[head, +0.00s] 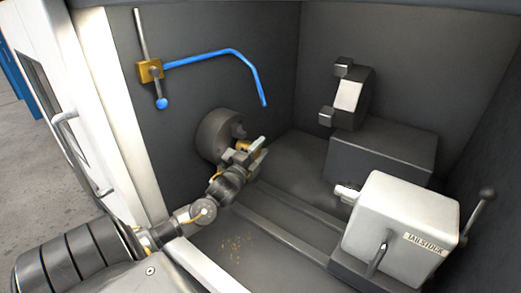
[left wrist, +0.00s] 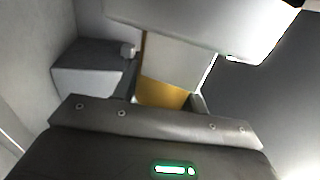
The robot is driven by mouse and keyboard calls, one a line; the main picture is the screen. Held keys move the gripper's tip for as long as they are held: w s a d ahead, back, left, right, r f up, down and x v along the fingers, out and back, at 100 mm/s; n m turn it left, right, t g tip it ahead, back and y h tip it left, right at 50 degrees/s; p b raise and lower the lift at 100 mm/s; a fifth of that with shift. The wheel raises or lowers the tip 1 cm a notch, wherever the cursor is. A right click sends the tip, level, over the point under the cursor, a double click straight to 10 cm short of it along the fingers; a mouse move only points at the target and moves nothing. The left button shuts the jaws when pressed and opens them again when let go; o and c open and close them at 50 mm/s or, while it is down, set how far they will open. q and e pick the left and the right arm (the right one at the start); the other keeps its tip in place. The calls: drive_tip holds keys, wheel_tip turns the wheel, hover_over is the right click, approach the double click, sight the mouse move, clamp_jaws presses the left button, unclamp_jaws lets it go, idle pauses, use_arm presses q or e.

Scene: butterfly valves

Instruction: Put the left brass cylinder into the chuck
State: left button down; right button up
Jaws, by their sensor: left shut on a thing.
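The chuck (head: 212,137) is a dark grey round body on the back-left wall of the machine, with jaws on its face. My left gripper (head: 244,154) is right in front of the chuck's face, shut on the brass cylinder (head: 242,146). Only a small part of the cylinder shows between the fingers and the jaws. I cannot tell whether its end is inside the chuck or just before it. In the left wrist view a brass-coloured patch (left wrist: 162,95) shows just beyond the gripper's body. My right gripper is not in view.
A blue coolant pipe (head: 215,54) hangs above the chuck. A white tailstock (head: 401,228) with a lever stands at the right, and a dark tool block (head: 382,150) stands behind it. Bed rails (head: 290,215) run between them. The white door (head: 118,100) is at the left.

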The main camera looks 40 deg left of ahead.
use_arm(q)
drive_tip(key=shift+w+d+r, duration=0.1)
drive_tip(key=shift+d+r, duration=0.05)
drive_tip(key=shift+d, duration=0.4)
drive_tip(key=shift+w+d+r, duration=0.1)
drive_tip(key=shift+d+r, duration=0.05)
drive_tip(key=shift+d, duration=0.4)
drive_tip(key=shift+s+a, duration=0.1)
drive_tip(key=shift+s, duration=0.05)
drive_tip(key=s+d+p, duration=0.2)
drive_tip(key=s+p, duration=0.4)
drive_tip(key=s, duration=1)
drive_tip(key=shift+w+f, duration=0.1)
